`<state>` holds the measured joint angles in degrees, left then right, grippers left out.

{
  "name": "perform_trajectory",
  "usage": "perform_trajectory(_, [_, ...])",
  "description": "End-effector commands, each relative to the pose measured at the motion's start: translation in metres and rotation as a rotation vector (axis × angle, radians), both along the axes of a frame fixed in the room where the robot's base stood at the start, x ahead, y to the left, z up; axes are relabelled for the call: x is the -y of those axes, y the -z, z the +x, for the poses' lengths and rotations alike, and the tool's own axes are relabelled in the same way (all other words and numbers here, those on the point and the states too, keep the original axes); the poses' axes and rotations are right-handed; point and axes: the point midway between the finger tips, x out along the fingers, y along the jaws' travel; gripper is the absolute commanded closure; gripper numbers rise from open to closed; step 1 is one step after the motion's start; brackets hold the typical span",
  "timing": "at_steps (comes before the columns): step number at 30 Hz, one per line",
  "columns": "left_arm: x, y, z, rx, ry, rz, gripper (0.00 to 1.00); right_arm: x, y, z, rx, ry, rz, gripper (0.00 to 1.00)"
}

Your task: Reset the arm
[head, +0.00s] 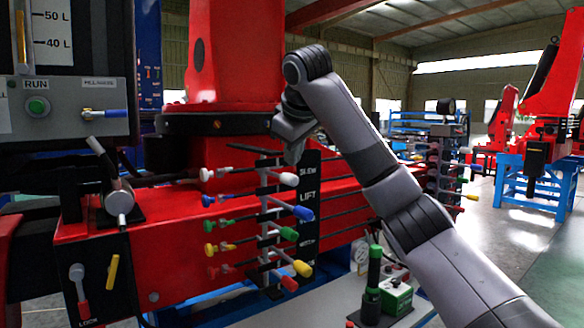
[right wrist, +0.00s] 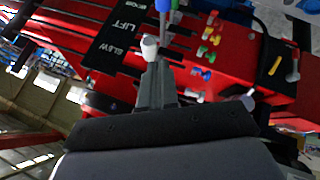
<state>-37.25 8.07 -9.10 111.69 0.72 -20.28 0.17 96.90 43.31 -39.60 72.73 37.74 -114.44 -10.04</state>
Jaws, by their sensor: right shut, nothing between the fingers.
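My right arm reaches in from the lower right in the head view. Its gripper (head: 293,155) points down, shut and empty, just above the white-knobbed lever (head: 288,179) beside the SLEW label. In the right wrist view the closed fingers (right wrist: 155,85) point at the white knob (right wrist: 149,48); whether they touch it I cannot tell. Below it in the head view are levers with blue (head: 303,213), green (head: 288,234), yellow (head: 302,268) and red (head: 289,284) knobs, standing at differing angles. My left gripper is not in view.
A grey panel (head: 60,120) with a green RUN button (head: 38,106) and a blue-tipped lever stands at the left. A green box (head: 396,297) and a green-handled stick (head: 374,270) stand at the lower middle. Another crane on a blue stand (head: 537,180) is at the right.

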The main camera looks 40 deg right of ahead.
Motion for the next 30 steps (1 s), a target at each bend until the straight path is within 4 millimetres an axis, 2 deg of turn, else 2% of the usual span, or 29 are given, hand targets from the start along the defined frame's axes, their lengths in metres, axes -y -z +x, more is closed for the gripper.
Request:
perform_trajectory(5, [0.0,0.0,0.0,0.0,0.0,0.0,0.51,-0.003,-0.005,-0.003,-0.001,0.0,-0.001,1.0])
perform_trajectory(22, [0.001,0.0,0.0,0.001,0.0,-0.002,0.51,-0.004,-0.002,-0.002,-0.004,-0.003,-0.002,1.0])
perform_trajectory(26, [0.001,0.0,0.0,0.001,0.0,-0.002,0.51,-0.016,0.019,0.009,-0.023,-0.028,-0.018,1.0])
perform_trajectory(29, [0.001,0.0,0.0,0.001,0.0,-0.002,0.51,-0.035,0.052,0.021,-0.048,-0.067,-0.04,1.0])
perform_trajectory(30, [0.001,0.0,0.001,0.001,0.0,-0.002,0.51,-0.045,0.069,0.026,-0.06,-0.087,-0.049,1.0])
